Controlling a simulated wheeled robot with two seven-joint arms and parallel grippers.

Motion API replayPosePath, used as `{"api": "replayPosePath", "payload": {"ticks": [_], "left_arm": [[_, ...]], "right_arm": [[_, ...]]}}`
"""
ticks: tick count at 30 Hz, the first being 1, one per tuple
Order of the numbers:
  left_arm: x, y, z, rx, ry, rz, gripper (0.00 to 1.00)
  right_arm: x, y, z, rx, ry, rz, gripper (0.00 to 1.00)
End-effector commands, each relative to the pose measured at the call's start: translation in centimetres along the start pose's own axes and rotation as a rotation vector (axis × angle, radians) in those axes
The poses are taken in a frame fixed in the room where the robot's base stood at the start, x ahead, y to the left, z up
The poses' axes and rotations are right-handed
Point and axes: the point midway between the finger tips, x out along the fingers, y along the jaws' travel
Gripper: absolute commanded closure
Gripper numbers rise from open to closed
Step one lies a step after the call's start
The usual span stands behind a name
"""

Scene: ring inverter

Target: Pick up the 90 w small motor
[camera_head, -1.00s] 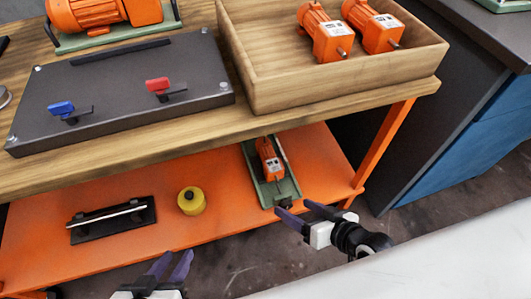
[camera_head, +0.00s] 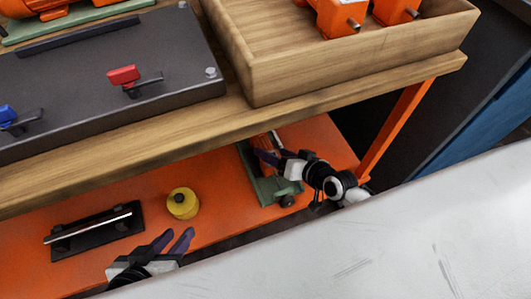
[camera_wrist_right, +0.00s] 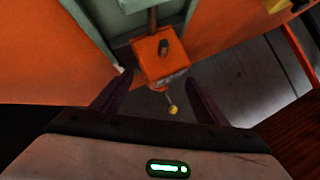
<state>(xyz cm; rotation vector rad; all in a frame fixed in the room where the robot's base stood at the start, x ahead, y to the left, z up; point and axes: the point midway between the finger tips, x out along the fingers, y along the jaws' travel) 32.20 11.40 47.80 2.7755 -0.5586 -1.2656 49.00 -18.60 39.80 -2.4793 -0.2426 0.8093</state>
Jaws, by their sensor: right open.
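A small orange motor (camera_head: 262,143) sits on a green base (camera_head: 275,186) on the lower orange shelf. My right arm partly hides it in the head view. My right gripper (camera_head: 268,160) is over the motor, open. In the right wrist view, the orange motor (camera_wrist_right: 158,60) with its short shaft lies ahead of and between the spread dark fingers (camera_wrist_right: 156,92), with no contact visible. Two more orange motors (camera_head: 333,16) are in the wooden tray above; no wattage is readable. My left gripper (camera_head: 175,238) is open and empty near the shelf's front edge.
The wooden tabletop (camera_head: 130,152) overhangs the shelf (camera_head: 225,207). On the shelf are a yellow cylinder (camera_head: 183,204) and a black block with a metal bar (camera_head: 92,232). An orange table leg (camera_head: 397,125) stands right of my right gripper.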

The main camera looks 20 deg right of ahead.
Motion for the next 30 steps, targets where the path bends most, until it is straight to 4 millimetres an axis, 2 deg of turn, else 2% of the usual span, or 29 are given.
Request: {"api": "replayPosePath", "payload": {"ticks": [1,4,13,24,25,30], "left_arm": [[0.6,0.1,0.2,0.008,-0.007,0.008,0.69],[0.7,0.3,0.3,0.016,-0.025,0.018,0.69],[0.7,0.4,0.3,0.019,-0.033,0.022,0.69],[0.7,0.4,0.3,0.019,-0.032,0.022,0.69],[0.7,0.4,0.3,0.019,-0.032,0.022,0.69],[0.7,0.4,0.3,0.019,-0.032,0.022,0.69]], "right_arm": [[1.1,0.2,0.2,0.001,0.000,0.000,0.32],[2.0,0.1,0.2,0.000,0.000,0.000,0.32],[2.2,0.0,0.0,-0.001,-0.001,0.001,0.34],[2.2,0.1,0.3,-0.002,-0.006,0.002,0.97],[2.2,0.1,0.3,-0.002,-0.006,0.002,1.00],[2.2,-0.2,-0.2,-0.003,0.005,-0.003,1.00]]}}
